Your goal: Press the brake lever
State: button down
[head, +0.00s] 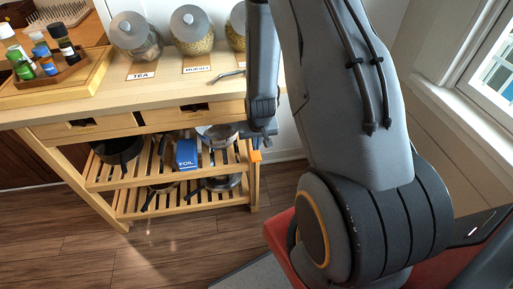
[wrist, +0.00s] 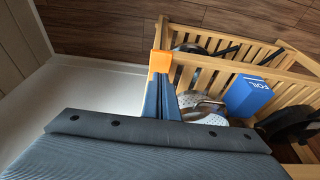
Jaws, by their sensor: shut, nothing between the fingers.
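A small orange block-like piece (head: 256,156), which looks like the brake lever, sits at the right end of the wooden cart (head: 253,190), beside its front right leg. It also shows in the wrist view (wrist: 160,62). My gripper (head: 264,140) points down just above it, at the cart's right end. In the wrist view my two dark fingers (wrist: 161,82) lie close together, with their tips at the orange piece's near edge. They hold nothing. I cannot tell whether the tips touch the orange piece. The far side of the piece is hidden.
The cart's slatted shelves hold a blue foil box (head: 187,154) and several pans. On its top stand glass jars (head: 191,30), a wooden tray with bottles (head: 60,75) and a metal handle-like piece (head: 231,74). A window (head: 490,70) and wall are at right. The wooden floor in front is clear.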

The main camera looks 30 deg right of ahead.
jog(key=v, duration=0.9)
dwell(0.3)
jog(key=s+a+r+n+g+y, duration=0.1)
jog(key=s+a+r+n+g, duration=0.1)
jog(key=s+a+r, duration=0.9)
notch_tip(320, 180, up, 5)
jog(key=s+n, duration=0.1)
jog(key=s, duration=0.1)
jog(key=shift+s+a+f+n+g, duration=0.15)
jog(key=shift+s+a+n+g, duration=0.15)
jog(key=shift+a+g, duration=0.1)
jog(key=c, duration=2.5)
grip_release()
